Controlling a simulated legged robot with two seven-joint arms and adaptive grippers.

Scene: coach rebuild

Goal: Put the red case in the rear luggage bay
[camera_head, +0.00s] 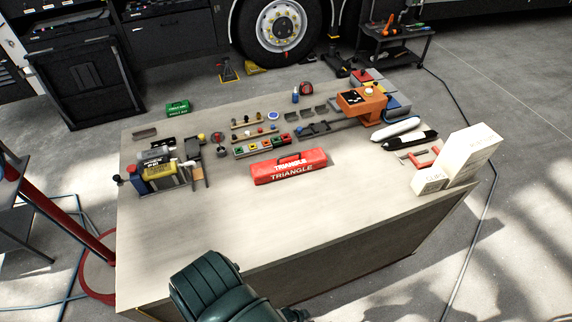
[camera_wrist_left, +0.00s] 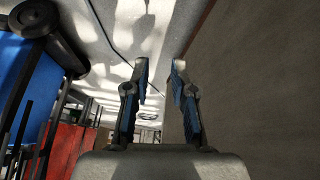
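The red case (camera_head: 289,168), lettered TRIANGLE, lies flat near the middle of the workbench (camera_head: 220,235) in the head view, with its handle on the far side. My left gripper (camera_wrist_left: 160,70) shows only in the left wrist view. Its two fingers are apart with nothing between them, beside a plain brownish-grey panel. It is away from the case, which that view does not show. My right gripper is in neither view. Dark openings in the coach side (camera_head: 165,35) show at the top left; I cannot tell which is the rear luggage bay.
White boxes (camera_head: 473,152) stand at the bench's right end. The bench front is clear. A coach wheel (camera_head: 278,25) and a tool cart (camera_head: 395,42) are beyond.

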